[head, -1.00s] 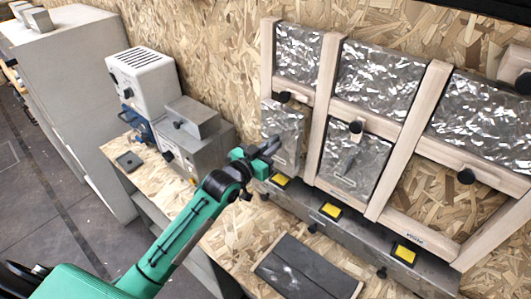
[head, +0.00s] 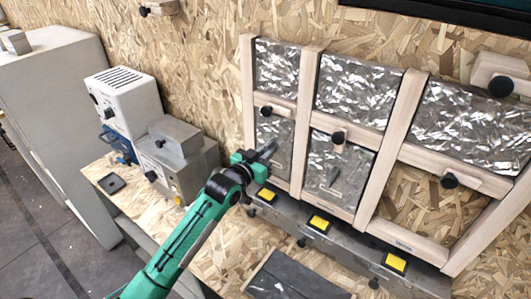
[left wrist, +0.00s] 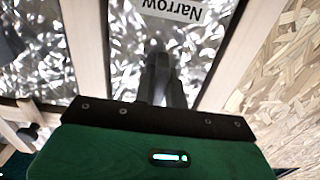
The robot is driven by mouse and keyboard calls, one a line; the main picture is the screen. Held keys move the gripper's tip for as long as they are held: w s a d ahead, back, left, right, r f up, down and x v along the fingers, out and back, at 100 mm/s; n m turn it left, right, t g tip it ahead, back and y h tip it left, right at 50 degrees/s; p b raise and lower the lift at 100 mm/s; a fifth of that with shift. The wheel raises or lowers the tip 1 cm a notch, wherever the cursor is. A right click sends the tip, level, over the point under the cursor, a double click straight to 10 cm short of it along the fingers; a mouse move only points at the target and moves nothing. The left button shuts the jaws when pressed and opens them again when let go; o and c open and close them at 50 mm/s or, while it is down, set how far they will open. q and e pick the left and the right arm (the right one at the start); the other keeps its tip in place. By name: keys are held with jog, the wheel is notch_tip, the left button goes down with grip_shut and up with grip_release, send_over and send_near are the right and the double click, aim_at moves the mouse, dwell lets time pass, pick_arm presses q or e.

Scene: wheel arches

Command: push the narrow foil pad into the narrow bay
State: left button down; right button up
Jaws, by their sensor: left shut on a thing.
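The narrow foil pad (head: 282,134) stands upright in the lower left bay of the wooden frame (head: 310,70), between two posts. I cannot tell whether it is fully flush. My left gripper (head: 267,150) is in front of the pad and shut on its handle, which the fingers mostly hide. In the left wrist view my gripper's fingers (left wrist: 160,78) reach the crinkled foil of the narrow pad (left wrist: 205,45). A label reading "Narrow" (left wrist: 172,10) shows upside down at the top. My right gripper is not in view.
A middle foil pad (head: 337,165) with a grey handle fills the neighbouring bay. The lower right bay (head: 425,205) is open to the board behind. Black knobs and a ledge with yellow pads (head: 320,222) stick out below. A dark panel (head: 295,280) lies on the bench.

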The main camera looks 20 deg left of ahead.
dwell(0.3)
pick_arm(q)
jog(key=shift+w, duration=0.25)
jog(key=c, duration=1.4)
grip_release()
jog(key=shift+o, duration=0.2)
jog(key=shift+s, duration=0.15)
